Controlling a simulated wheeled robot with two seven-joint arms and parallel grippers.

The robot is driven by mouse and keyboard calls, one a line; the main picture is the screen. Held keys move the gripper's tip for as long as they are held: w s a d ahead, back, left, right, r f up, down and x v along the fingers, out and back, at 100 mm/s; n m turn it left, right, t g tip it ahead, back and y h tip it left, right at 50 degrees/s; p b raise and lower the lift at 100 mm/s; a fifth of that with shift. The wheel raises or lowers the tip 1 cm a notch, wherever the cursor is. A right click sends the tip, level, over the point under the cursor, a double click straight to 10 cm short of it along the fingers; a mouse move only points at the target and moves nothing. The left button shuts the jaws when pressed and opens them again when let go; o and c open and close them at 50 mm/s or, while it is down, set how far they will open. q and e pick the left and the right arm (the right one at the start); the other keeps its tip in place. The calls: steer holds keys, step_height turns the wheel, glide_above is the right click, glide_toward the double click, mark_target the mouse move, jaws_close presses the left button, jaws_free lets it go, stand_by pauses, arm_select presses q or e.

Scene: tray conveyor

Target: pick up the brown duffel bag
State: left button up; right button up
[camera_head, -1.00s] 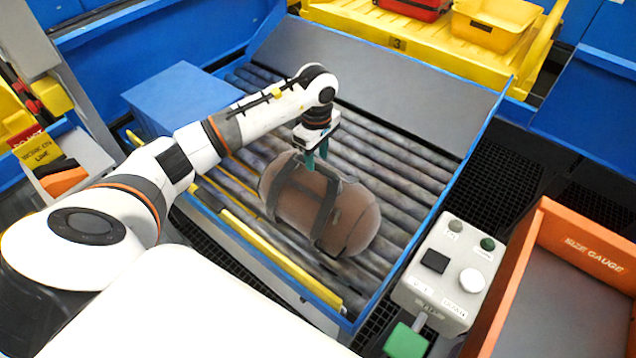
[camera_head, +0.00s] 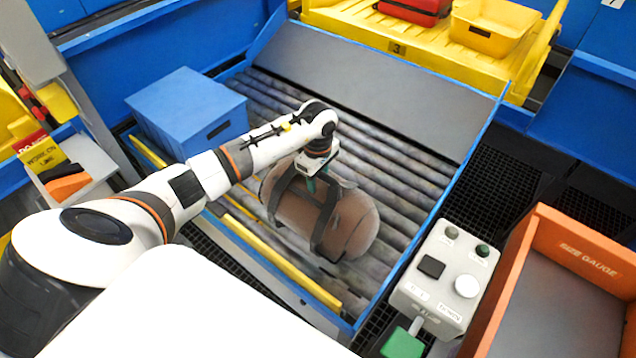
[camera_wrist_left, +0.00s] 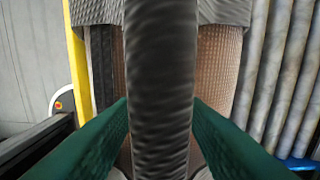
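The brown duffel bag (camera_head: 350,222) lies on its side on the grey rollers, with dark straps around it. My left gripper (camera_head: 313,184) is right over the bag, pointing down at its upper side. In the left wrist view, the green fingers (camera_wrist_left: 160,125) stand apart on either side of a dark strap (camera_wrist_left: 160,70). The brown fabric (camera_wrist_left: 215,75) of the bag shows behind the strap. Whether the fingers touch the strap I cannot tell for sure; they look open around it. My right gripper is not in view.
A yellow rail (camera_head: 265,255) runs along the near side. A grey control box (camera_head: 445,275) and an orange size gauge bin (camera_head: 585,245) stand at the right. Free rollers (camera_head: 385,165) lie behind the bag.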

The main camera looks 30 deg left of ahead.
arm_select(q)
steer(key=shift+c, duration=0.2)
jaws_close()
steer(key=shift+s+f, duration=0.15)
stand_by(1.0)
steer(key=shift+r, duration=0.2)
